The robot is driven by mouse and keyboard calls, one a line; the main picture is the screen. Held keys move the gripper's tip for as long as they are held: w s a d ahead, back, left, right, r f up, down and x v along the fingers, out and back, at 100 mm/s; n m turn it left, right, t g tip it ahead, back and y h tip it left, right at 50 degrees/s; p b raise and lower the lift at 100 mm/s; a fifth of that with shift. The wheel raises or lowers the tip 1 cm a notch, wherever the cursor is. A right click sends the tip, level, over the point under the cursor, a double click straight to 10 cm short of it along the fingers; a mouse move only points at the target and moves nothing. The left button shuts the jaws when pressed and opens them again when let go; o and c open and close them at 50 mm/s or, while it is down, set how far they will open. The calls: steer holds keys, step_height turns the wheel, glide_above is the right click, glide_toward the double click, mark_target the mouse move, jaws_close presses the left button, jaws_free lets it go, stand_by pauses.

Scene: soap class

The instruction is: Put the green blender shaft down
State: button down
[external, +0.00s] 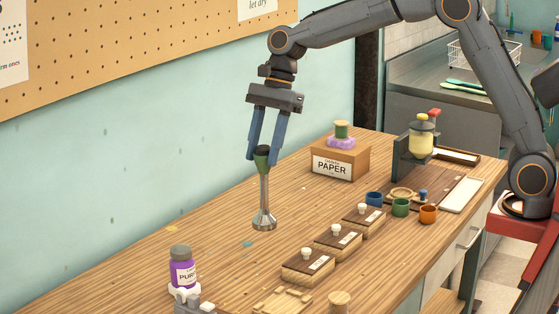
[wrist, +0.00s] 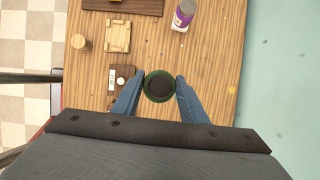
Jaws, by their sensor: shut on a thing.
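The green blender shaft (external: 264,190) has a green top and a metal rod that flares into a bell at the bottom. It hangs upright from my gripper (external: 260,154), whose blue fingers are shut on the green top. Its lower end looks to be just above or at the wooden table (external: 120,284); I cannot tell if it touches. In the wrist view the shaft's round green end (wrist: 160,87) shows between the two fingertips, and its metal part is hidden below.
Several lidded boxes (external: 308,265) stand in a row right of the shaft. A purple bottle (external: 182,270) stands at the front left and a cardboard paper box (external: 340,163) behind. Small cups (external: 401,207) stand further right. The table left of the shaft is mostly clear.

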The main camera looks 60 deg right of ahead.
mark_target(264, 188)
steer(key=d+f+p, duration=0.2)
steer(key=d+f, duration=0.1)
steer(key=f, duration=0.7)
steer(key=shift+s+n, duration=0.3)
steer(key=shift+s, duration=0.1)
steer(key=c, duration=1.1)
jaws_free()
